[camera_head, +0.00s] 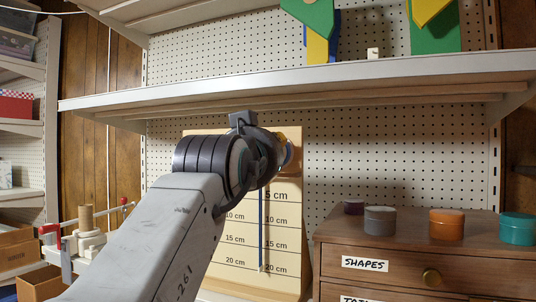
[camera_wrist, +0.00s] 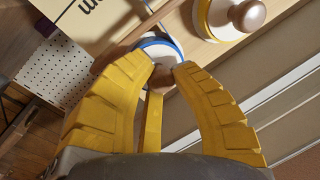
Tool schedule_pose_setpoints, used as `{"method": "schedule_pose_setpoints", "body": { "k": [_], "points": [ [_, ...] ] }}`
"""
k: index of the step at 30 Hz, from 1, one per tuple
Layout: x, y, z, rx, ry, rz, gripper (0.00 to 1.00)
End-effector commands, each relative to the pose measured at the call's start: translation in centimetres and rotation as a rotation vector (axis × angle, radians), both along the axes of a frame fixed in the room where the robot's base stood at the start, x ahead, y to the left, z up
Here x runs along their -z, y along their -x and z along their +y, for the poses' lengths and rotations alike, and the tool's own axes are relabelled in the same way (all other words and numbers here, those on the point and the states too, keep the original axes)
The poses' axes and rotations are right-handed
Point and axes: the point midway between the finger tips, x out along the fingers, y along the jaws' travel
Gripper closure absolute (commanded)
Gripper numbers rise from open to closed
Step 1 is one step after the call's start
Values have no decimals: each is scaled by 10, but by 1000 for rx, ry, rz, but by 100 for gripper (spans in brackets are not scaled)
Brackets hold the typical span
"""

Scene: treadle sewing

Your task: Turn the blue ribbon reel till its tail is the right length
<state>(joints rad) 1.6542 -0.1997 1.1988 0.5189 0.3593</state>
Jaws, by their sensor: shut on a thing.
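The blue ribbon reel (camera_wrist: 152,44) shows in the wrist view as a white disc with a blue rim. In the head view my arm covers most of the reel. The pale wooden measuring board (camera_head: 235,255) stands upright with centimetre marks. A thin dark blue ribbon tail (camera_head: 262,232) hangs straight down it between two columns of labels. Its lower end is at about the 20 cm mark.
A yellow-rimmed reel (camera_wrist: 215,28) with a wooden knob sits beside the blue one in the wrist view. A wooden drawer cabinet (camera_head: 345,245) with several round tins stands at right. A long shelf (camera_head: 400,72) runs above the board. Boxes and a clamp-like tool lie at left.

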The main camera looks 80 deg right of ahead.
Motion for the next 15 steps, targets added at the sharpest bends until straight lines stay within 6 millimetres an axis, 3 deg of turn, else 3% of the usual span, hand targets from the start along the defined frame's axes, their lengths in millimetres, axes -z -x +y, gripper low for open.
{"method": "schedule_pose_setpoints", "body": {
  "k": [12,13,15],
  "points": [
    [-4,1,2,-1,23,-45,100],
    [-4,1,2,-1,23,-45,76],
    [-4,1,1,0,22,-44,70]
  ]
}}
